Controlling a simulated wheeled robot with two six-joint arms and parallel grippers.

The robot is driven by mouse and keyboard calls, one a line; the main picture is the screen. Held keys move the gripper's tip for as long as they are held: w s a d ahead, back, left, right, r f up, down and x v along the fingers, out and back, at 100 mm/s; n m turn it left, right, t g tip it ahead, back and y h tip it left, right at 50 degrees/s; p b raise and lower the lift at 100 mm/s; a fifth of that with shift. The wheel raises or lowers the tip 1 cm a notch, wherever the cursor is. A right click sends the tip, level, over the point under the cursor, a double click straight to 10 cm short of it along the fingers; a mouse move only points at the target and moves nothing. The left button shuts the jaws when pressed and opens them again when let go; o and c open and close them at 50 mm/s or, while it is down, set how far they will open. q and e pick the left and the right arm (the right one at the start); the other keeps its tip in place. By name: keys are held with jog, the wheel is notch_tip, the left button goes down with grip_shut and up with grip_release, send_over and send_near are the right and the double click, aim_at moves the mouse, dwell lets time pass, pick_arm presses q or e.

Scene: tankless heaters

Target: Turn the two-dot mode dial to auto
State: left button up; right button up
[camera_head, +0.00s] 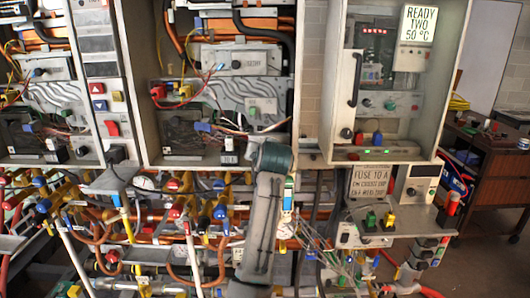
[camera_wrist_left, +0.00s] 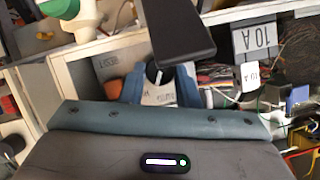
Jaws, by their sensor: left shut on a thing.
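My left arm rises from the bottom centre of the head view. Its left gripper (camera_head: 272,156) is at the lower edge of the middle cabinet, with the fingertips hidden behind its own teal body. In the left wrist view, the blue fingers of the left gripper (camera_wrist_left: 157,82) are shut on a small part that is mostly hidden between them. I cannot read its dots or pointer, nor tell for sure that it is the two-dot dial. My right gripper is not in view.
A sign reading READY TWO 50 °C (camera_head: 418,24) is on the right cabinet. A fuse sign (camera_head: 370,181) hangs below it. Pipes, valves and wires crowd the lower wall. A black bar (camera_wrist_left: 178,38) lies close above the fingers in the wrist view. A wooden cabinet (camera_head: 485,160) stands at right.

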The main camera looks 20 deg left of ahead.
pick_arm(q)
jog(key=n+h, duration=0.2)
jog(key=n, duration=0.1)
jog(key=shift+a+p, duration=0.25)
jog(key=shift+p, duration=0.1)
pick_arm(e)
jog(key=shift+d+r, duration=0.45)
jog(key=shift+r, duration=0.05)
pick_arm(q)
jog(key=shift+n+t+h, duration=0.3)
jog(key=shift+r, duration=0.1)
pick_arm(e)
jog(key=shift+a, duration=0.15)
pick_arm(q)
jog(key=o, duration=0.8)
jog(key=shift+o, duration=0.9)
jog(key=shift+w+f, duration=0.25)
jog(key=b+v, duration=0.4)
jog(key=v, duration=0.6)
jog(key=shift+s+r, duration=0.2)
jog(key=shift+s, duration=0.1)
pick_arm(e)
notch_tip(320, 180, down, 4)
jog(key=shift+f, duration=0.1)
